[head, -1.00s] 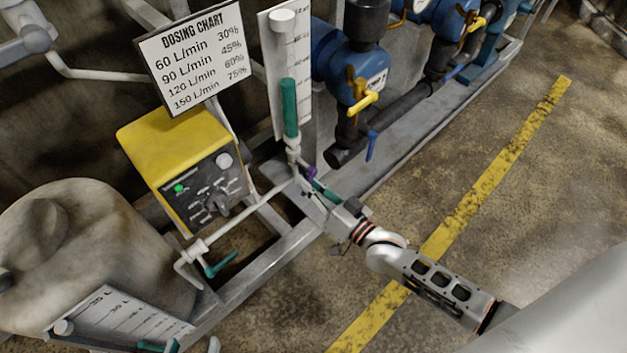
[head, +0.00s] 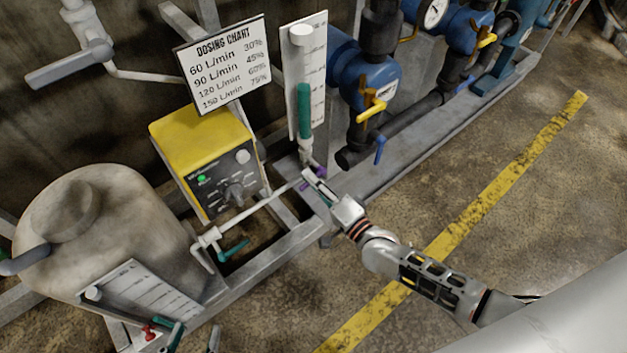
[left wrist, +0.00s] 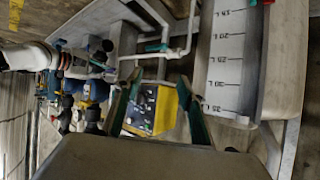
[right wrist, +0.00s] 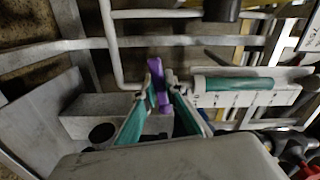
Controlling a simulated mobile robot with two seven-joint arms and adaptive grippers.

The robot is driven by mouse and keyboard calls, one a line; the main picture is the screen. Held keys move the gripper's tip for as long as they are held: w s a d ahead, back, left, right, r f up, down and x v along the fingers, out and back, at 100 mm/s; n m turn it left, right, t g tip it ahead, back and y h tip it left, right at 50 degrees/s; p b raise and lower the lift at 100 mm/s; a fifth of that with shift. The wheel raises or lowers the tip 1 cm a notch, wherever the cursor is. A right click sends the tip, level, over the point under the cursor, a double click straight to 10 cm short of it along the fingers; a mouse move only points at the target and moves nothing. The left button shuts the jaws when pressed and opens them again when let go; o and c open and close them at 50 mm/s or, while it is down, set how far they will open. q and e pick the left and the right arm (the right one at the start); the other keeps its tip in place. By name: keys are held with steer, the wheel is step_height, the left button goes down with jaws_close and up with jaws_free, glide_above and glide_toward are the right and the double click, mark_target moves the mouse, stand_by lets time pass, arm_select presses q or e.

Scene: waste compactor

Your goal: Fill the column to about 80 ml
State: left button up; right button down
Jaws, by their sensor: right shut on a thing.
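The clear column (head: 303,70) stands upright against a white scale board (head: 320,65), with green liquid (head: 304,110) in its lower part. The scale marks are too small to read against the level. Below the column is a purple valve handle (head: 319,172), also in the right wrist view (right wrist: 158,78). My right gripper (head: 312,178) is shut on this handle, one finger on each side of it. The column lies sideways in the right wrist view (right wrist: 240,84). My left gripper (left wrist: 158,98) is open and empty, away from the column near the tank's scale board.
A yellow dosing pump (head: 205,150) stands left of the column, under a dosing chart (head: 222,65). A beige tank (head: 110,225) with a scale board (head: 150,290) is at lower left. A teal-handled valve (head: 234,251) sits on the white pipe. Blue pumps (head: 362,80) stand right.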

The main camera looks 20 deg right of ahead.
steer(key=shift+s+a+r+m, duration=0.1)
steer(key=shift+r+m, duration=0.2)
steer(key=shift+m, duration=0.9)
steer(key=c, duration=2.1)
jaws_free()
steer(key=v, duration=1.2)
steer(key=shift+r, duration=0.15)
